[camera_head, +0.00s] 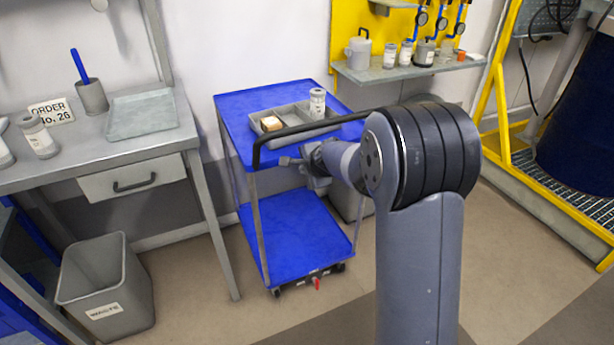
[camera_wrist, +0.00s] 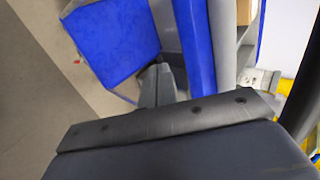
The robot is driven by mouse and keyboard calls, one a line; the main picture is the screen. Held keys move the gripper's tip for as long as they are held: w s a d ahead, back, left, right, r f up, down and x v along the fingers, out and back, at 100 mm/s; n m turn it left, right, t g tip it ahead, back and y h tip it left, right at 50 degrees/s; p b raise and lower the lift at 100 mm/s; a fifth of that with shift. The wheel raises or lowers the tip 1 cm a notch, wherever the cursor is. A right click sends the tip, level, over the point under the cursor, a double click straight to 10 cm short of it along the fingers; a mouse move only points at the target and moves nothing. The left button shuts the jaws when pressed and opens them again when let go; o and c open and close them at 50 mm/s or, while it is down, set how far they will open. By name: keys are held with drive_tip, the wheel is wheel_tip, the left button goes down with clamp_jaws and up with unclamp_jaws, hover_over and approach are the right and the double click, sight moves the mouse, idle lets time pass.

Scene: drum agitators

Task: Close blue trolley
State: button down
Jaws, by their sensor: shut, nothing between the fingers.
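The blue trolley (camera_head: 232,105) stands in the middle of the head view, with a blue top, a blue lower shelf (camera_head: 300,240) and a black handle bar (camera_head: 300,130). In the wrist view its lower shelf (camera_wrist: 112,40) and a blue upper edge (camera_wrist: 197,45) show. My gripper (camera_head: 288,161) is shut and empty, beside the trolley's near side just below the handle bar. In the wrist view my gripper (camera_wrist: 157,80) is close to the blue edge; I cannot tell if they touch. My arm hides the trolley's right part.
A workbench (camera_head: 60,168) and waste bin (camera_head: 105,290) stand left. A yellow frame (camera_head: 494,100) stands right.

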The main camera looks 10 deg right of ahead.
drive_tip(key=v, duration=0.8)
drive_tip(key=shift+p, duration=0.45)
drive_tip(key=shift+f, duration=0.15)
